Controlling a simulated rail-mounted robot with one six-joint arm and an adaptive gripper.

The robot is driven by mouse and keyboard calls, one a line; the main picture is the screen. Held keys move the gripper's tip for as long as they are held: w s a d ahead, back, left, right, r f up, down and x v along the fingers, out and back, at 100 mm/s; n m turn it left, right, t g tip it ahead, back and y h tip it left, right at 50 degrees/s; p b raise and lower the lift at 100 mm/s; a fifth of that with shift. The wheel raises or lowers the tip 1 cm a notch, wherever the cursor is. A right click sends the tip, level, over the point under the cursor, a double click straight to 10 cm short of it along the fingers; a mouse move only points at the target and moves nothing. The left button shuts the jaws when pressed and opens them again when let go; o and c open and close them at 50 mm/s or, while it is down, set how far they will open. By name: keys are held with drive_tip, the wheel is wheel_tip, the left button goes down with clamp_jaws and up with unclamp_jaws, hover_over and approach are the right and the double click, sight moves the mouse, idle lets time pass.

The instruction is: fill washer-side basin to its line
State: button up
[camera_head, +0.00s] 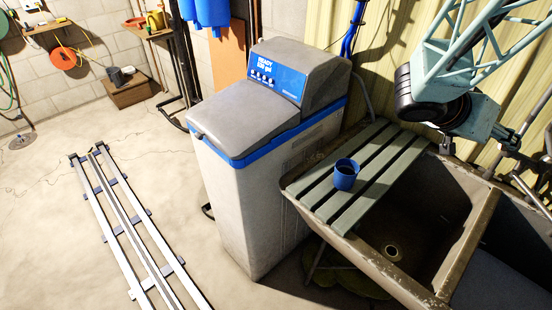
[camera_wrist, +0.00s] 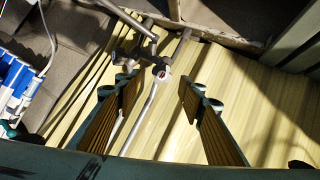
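A double stone sink stands at the lower right of the head view. Its left basin (camera_head: 410,225) shows a bare floor and a round drain (camera_head: 392,252). Its right basin (camera_head: 510,270) is cut off by the frame and looks dark bluish grey; I cannot tell whether that is water. No fill line is readable, and no washer is identifiable. In the wrist view a metal tap (camera_wrist: 150,65) with a small red-marked part and pipes shows against the yellow wall. My gripper (camera_wrist: 160,88) is open, its two ribbed fingers apart, with nothing gripped.
A green slatted board (camera_head: 375,165) lies across the sink's left end, with a blue cup (camera_head: 346,174) on it. The water softener (camera_head: 250,190) stands left of the sink. White floor rails (camera_head: 125,230) lie farther left. Yellow corrugated wall (camera_head: 325,30) is behind.

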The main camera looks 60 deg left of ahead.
sight(500, 148)
drive_tip(key=shift+s+a+r, duration=0.35)
drive_tip(key=shift+a+r, duration=0.15)
drive_tip(key=shift+p+x, duration=2.35)
drive_tip(key=shift+x, duration=2.25)
drive_tip(key=shift+s, duration=0.1)
drive_tip(key=c, duration=0.6)
